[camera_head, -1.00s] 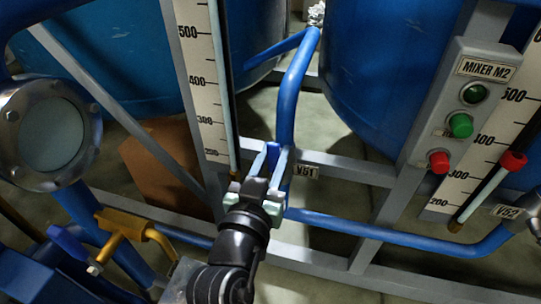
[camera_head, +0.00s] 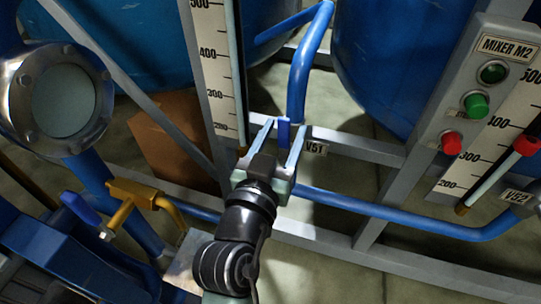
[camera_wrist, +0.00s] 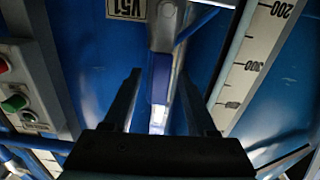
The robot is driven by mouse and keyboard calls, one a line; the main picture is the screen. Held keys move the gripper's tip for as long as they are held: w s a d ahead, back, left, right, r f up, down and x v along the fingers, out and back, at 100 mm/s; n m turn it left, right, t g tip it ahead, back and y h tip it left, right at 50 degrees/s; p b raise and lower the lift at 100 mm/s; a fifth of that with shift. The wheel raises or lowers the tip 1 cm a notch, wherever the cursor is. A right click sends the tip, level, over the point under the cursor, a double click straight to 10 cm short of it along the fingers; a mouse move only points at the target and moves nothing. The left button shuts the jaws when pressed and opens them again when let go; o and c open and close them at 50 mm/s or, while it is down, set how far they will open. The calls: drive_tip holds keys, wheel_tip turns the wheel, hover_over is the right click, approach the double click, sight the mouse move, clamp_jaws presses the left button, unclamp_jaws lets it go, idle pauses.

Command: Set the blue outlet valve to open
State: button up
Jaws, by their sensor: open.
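My gripper (camera_head: 287,126) is open, with one finger on each side of this handle. In the wrist view the blue handle (camera_wrist: 160,80) shows between the two fingers of my gripper (camera_wrist: 160,76), with a gap visible on both sides. The valve body under the handle is mostly hidden by my gripper in the head view.
A yellow valve (camera_head: 130,200) with another blue handle (camera_head: 80,208) is at lower left. A level scale (camera_head: 213,75) rises just left of my gripper. The Mixer M2 button box (camera_head: 480,90) is at right. A grey frame rail (camera_head: 355,147) runs behind.

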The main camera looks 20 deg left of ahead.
drive_tip(key=s, duration=1.2)
drive_tip(key=shift+s+a, duration=0.2)
drive_tip(key=shift+a, duration=0.05)
